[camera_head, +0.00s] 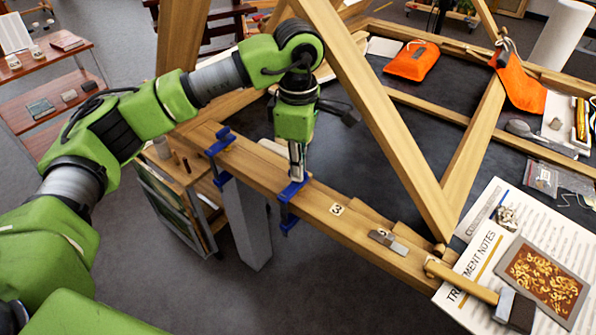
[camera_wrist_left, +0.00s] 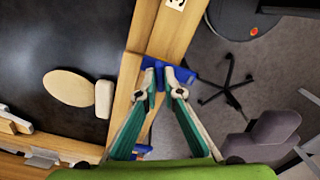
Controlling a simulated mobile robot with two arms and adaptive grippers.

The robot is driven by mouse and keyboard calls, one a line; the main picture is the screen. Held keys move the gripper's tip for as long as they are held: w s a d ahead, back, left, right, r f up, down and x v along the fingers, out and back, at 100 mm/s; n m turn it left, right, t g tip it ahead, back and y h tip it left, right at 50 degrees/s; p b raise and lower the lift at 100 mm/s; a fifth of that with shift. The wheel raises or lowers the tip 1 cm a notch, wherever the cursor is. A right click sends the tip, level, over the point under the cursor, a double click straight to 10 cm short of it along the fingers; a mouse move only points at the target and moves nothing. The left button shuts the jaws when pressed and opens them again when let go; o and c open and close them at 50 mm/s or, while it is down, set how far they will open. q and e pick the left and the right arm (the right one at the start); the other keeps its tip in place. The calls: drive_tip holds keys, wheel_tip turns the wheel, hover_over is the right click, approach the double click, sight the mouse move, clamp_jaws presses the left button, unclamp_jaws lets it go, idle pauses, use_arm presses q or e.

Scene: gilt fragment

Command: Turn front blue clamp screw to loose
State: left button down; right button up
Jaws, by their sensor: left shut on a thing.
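The front blue clamp (camera_head: 286,194) sits across the long wooden beam (camera_head: 330,208), its lower part hanging below the beam's near edge. My left gripper (camera_head: 296,180) points down from above with its fingertips at the clamp's top. In the left wrist view the fingertips (camera_wrist_left: 166,76) are closed in on the blue clamp (camera_wrist_left: 184,74) and cover part of it, so the screw's turn angle cannot be told. A second blue clamp (camera_head: 221,143) grips the same beam farther back to the left. My right gripper is out of view.
A slanted wooden post (camera_head: 385,120) rises right beside my left wrist. Orange pouches (camera_head: 412,60) and a paper sheet (camera_head: 480,240) lie on the dark bench.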

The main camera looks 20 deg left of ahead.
use_arm(q)
drive_tip(key=shift+w+n+b, duration=0.1)
drive_tip(key=shift+n+b, duration=0.3)
drive_tip(key=shift+n, duration=0.6)
drive_tip(key=shift+r, duration=0.1)
drive_tip(key=c, duration=2.2)
unclamp_jaws()
wheel_tip(320, 180, up, 12)
drive_tip(key=shift+f, duration=0.1)
